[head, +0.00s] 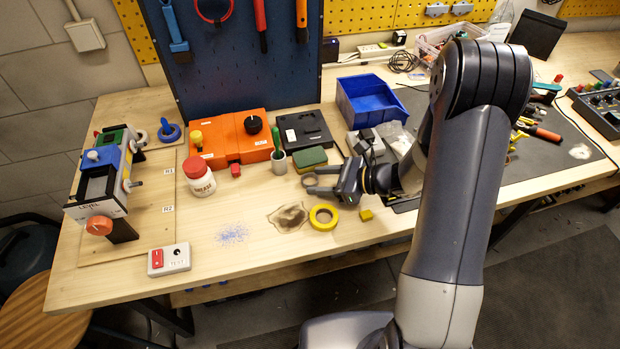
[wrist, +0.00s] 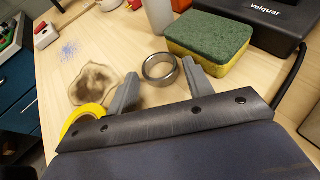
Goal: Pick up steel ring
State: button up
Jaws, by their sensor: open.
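The steel ring (wrist: 163,81) lies flat on the wooden bench, a shiny band with an open middle. In the wrist view it sits between the two fingertips of my gripper (wrist: 158,74), nearer the right finger; whether that finger touches it I cannot tell. In the head view the ring (head: 303,182) shows at the tips of my gripper (head: 309,181), which reaches in low from the right. My gripper is open and not closed on anything.
A green and yellow sponge (wrist: 210,42) is close behind the right finger. A yellow tape roll (head: 313,222) lies near the left finger, beside a dark stain (head: 287,215). A grey cup (head: 278,163) and a small yellow block (head: 366,215) are nearby.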

jog(key=shift+c, duration=0.3)
jog(key=c, duration=0.7)
jog(key=shift+r, duration=0.1)
